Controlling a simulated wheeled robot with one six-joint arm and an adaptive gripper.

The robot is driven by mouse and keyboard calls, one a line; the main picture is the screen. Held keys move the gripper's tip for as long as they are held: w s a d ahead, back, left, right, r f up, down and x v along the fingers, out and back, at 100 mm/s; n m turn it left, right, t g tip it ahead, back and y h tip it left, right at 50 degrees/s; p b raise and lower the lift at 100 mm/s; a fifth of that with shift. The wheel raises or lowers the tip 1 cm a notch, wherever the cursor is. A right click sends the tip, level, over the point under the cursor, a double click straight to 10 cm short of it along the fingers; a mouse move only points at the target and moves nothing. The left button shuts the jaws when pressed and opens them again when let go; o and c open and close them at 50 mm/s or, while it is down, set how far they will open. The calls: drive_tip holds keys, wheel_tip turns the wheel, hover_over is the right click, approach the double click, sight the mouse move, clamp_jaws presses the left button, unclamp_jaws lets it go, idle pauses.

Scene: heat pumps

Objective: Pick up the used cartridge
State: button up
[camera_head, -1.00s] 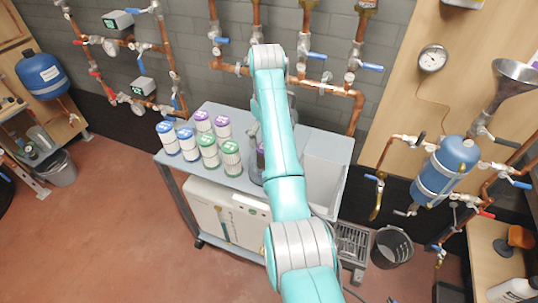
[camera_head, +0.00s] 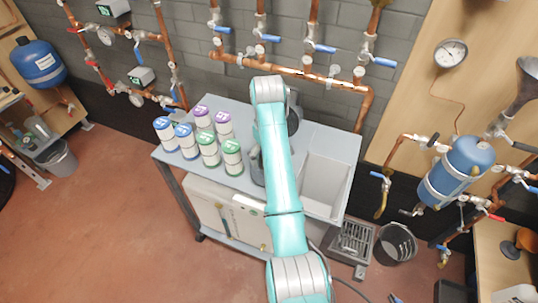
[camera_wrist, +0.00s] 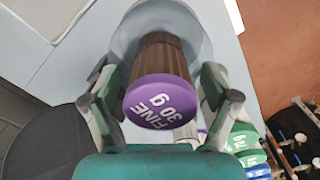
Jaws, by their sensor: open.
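In the wrist view, the used cartridge (camera_wrist: 161,85) is a brown pleated cylinder with a purple end cap marked "FINE 30 g". It stands in or in front of a clear round bowl (camera_wrist: 200,30) on the grey cart top. My gripper (camera_wrist: 158,90) is open, with one finger on each side of the cartridge. Gaps show between the fingers and the cap; I cannot tell whether they touch lower down. In the head view my arm hides the cartridge and my gripper.
White cartridges with blue, purple and green caps (camera_head: 232,146) stand in rows on the cart (camera_head: 315,136), left of my arm. A sink basin (camera_head: 326,182) is on the right. Copper pipes (camera_head: 290,71) run along the wall behind. A dark round thing (camera_wrist: 48,145) lies at lower left in the wrist view.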

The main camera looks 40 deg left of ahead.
drive_tip(key=c, duration=1.4)
drive_tip(key=shift+o, duration=0.2)
